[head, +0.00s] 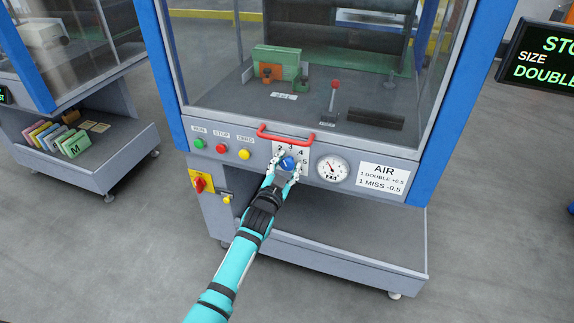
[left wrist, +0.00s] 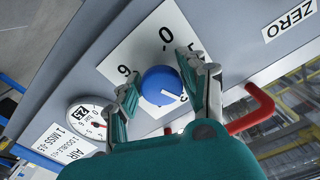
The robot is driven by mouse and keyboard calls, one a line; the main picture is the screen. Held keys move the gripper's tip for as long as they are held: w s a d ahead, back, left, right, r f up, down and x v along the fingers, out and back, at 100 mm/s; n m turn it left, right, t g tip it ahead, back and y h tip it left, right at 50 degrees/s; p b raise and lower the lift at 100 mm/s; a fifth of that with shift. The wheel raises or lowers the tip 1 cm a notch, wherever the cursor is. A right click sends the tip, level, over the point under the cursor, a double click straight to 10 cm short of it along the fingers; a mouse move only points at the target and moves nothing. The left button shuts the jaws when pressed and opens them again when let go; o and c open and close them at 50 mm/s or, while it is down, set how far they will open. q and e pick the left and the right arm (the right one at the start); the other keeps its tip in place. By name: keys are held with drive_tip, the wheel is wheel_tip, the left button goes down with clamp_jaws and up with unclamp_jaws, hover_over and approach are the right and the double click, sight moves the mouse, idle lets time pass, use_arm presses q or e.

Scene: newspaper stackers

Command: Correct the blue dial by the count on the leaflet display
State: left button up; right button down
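My right gripper is not in view.
A red handle (head: 286,135) juts out just above the dial. A round gauge (head: 332,169) and a label (head: 383,181) reading "AIR, 1 DOUBLE +0.5, 1 MISS -0.5" are to its right. Green, red and yellow buttons (head: 222,149) and a red switch (head: 200,184) are to its left.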

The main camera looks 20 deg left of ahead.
use_arm(q)
drive_tip(key=shift+o, duration=1.4)
drive_tip(key=shift+s, duration=0.1)
drive_tip(key=s, duration=1.2)
drive_tip(key=shift+a, duration=0.2)
drive_tip(key=shift+w, duration=0.1)
